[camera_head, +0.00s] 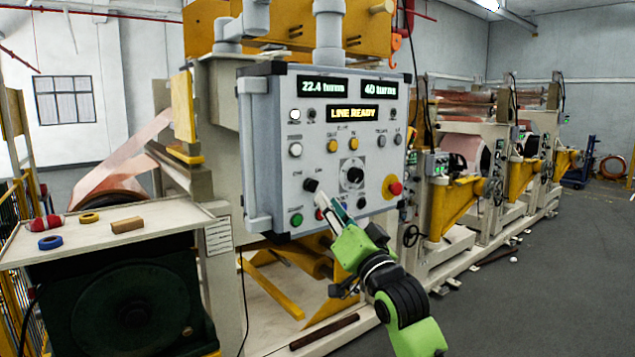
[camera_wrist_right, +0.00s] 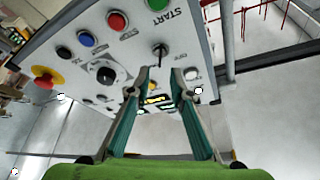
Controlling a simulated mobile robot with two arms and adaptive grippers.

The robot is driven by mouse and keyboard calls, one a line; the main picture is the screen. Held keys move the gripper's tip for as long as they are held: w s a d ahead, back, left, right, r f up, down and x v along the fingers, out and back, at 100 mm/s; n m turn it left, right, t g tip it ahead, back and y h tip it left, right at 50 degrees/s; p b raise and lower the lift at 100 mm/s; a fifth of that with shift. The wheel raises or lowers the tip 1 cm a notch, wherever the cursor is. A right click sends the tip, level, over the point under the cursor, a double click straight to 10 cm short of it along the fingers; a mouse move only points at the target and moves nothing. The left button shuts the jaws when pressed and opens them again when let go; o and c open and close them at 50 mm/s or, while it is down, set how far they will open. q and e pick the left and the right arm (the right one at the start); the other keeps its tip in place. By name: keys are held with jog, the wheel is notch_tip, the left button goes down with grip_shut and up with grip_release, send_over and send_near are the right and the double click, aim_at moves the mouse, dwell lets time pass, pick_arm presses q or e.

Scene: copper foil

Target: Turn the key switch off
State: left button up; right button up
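The key switch (camera_head: 310,185) is a small dark piece on the lower left of the grey control panel (camera_head: 270,150). In the right wrist view the key (camera_wrist_right: 159,50) sticks out of the panel face, beyond and between my fingertips. Small labels lie on either side of it; I cannot read its position surely. My right gripper (camera_head: 319,199) is at the panel, just below the key in the head view. The right wrist view shows its two fingers (camera_wrist_right: 160,77) apart, with nothing clearly held. Contact with the key cannot be told. My left gripper is not in view.
Close by are a green button (camera_head: 296,220), a black dial (camera_head: 353,174) and a red emergency stop (camera_head: 395,188). The display (camera_head: 355,115) reads "LINE READY". A side table (camera_head: 180,218) holds tape rolls and a wooden block. Grey floor (camera_head: 540,290) is open at right.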

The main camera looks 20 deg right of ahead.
aim_at(316, 188)
jog(key=p+x, duration=0.2)
jog(key=x, duration=0.4)
jog(key=shift+w+a+r, duration=0.1)
jog(key=shift+w, duration=0.2)
jog(key=shift+c, duration=0.3)
grip_shut()
